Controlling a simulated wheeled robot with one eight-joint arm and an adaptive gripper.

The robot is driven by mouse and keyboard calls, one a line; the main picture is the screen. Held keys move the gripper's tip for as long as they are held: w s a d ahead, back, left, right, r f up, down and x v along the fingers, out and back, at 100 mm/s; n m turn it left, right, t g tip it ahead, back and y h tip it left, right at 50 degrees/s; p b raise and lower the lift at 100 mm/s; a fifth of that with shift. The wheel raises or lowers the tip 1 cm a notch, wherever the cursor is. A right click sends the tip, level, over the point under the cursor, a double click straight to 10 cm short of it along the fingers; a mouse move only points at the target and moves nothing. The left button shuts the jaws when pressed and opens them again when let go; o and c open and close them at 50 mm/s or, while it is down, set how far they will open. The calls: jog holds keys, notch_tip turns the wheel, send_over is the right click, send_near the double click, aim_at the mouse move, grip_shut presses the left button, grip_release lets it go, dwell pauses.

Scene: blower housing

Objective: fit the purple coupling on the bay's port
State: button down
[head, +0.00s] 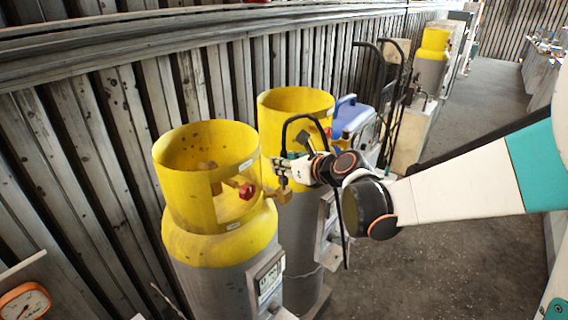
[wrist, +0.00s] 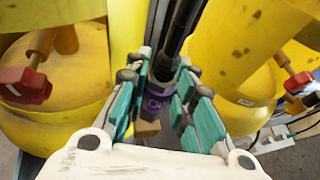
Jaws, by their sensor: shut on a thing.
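The purple coupling (wrist: 157,102), a dark cylinder with a purple band and a black hose (wrist: 181,28) at its upper end, is between the teal finger pads of my gripper (wrist: 160,112) in the wrist view. My gripper (head: 283,172) is shut on it, beside the near yellow-topped cylinder in the head view. A brass fitting (head: 287,197) sticks out from that cylinder just under the fingers. It also shows in the wrist view (wrist: 147,129), just below the coupling. I cannot tell whether the coupling touches it or sits on it.
The near yellow-collared cylinder (head: 220,248) has a red-knobbed valve (head: 246,190). A second such cylinder (head: 296,105) stands close behind. A blue-topped machine (head: 353,118) and a hand truck (head: 392,105) stand beyond. The ribbed wall is at left; the floor at right (head: 430,240) is clear.

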jog(key=shift+f+b, duration=1)
jog(key=shift+f, duration=0.15)
jog(key=c, duration=1.3)
grip_release()
jog(key=shift+s+r, duration=0.1)
jog(key=v, duration=1.1)
jog(key=shift+s+d+r, duration=0.15)
jog(key=shift+s+d, duration=0.05)
jog(key=shift+s, duration=0.1)
